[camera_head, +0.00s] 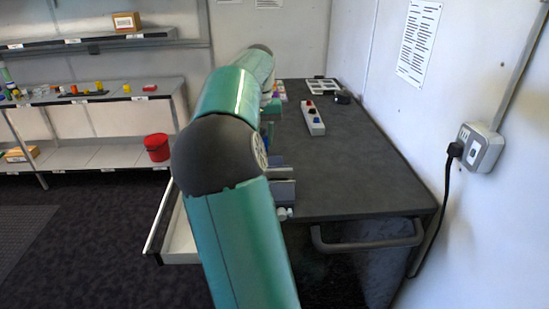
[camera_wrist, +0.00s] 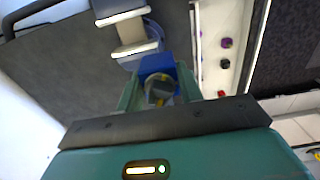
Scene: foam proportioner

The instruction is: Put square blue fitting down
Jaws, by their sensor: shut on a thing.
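The square blue fitting (camera_wrist: 157,68) is between the green fingers of my gripper (camera_wrist: 160,84) in the wrist view. The gripper is shut on it. A grey round part and a yellow part show just in front of the fitting, and I cannot tell whether they belong to it. In the head view my arm hides most of the gripper and the fitting. A pale clamp-like device (camera_wrist: 130,32) stands close beyond the fitting, at the dark table's edge. I cannot tell whether the fitting touches anything below.
The dark table (camera_head: 365,175) has wide free room. A strip with coloured knobs (camera_head: 312,118) stands toward its back. An open white drawer (camera_head: 180,243) juts out at left; in the wrist view, a pale tray-like surface (camera_wrist: 213,20) holds small purple and red pieces.

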